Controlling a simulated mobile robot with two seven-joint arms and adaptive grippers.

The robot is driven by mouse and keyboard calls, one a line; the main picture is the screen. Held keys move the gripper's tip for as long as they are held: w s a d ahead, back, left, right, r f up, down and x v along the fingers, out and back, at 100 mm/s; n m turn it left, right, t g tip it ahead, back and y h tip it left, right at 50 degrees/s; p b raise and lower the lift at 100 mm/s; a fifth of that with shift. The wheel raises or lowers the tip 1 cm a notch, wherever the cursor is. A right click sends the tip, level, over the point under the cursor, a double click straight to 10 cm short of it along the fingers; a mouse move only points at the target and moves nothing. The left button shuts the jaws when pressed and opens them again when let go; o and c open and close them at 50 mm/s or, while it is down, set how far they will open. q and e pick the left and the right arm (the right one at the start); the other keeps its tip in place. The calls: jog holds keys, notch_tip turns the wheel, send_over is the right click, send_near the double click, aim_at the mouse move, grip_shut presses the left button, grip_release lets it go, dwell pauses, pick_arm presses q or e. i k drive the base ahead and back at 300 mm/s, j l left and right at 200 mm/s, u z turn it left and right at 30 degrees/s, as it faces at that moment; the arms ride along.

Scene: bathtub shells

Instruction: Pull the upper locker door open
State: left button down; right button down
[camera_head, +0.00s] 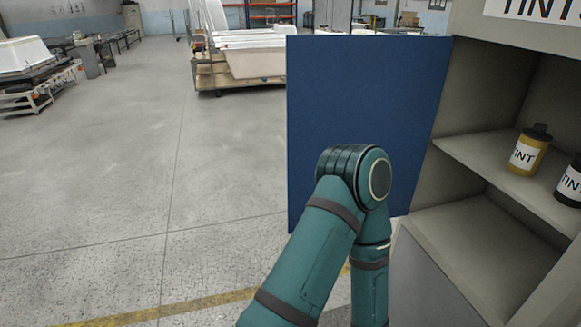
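The blue upper locker door (350,95) stands wide open, swung out to the left of the beige locker (478,75). The compartment behind it is exposed, with a shelf (475,150) inside. A teal arm of mine rises from the bottom and bends in front of the door, hiding part of its lower half. The arm's far end runs down out of the picture. Neither gripper shows, so I cannot tell whether one touches the door.
A yellow tint can (529,150) and a black tint can (570,183) stand on the shelf. A grey panel (430,275) closes the locker's lower part. A cart with white shells (245,60) stands farther back. The concrete floor (120,180) at left is clear.

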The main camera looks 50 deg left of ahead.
aim_at(384, 91)
jog(key=j+z, duration=0.15)
jog(key=j, duration=0.5)
jog(key=k+j+z, duration=0.1)
jog(key=j, duration=0.55)
jog(key=k+j+z, duration=0.15)
jog(key=j, duration=0.45)
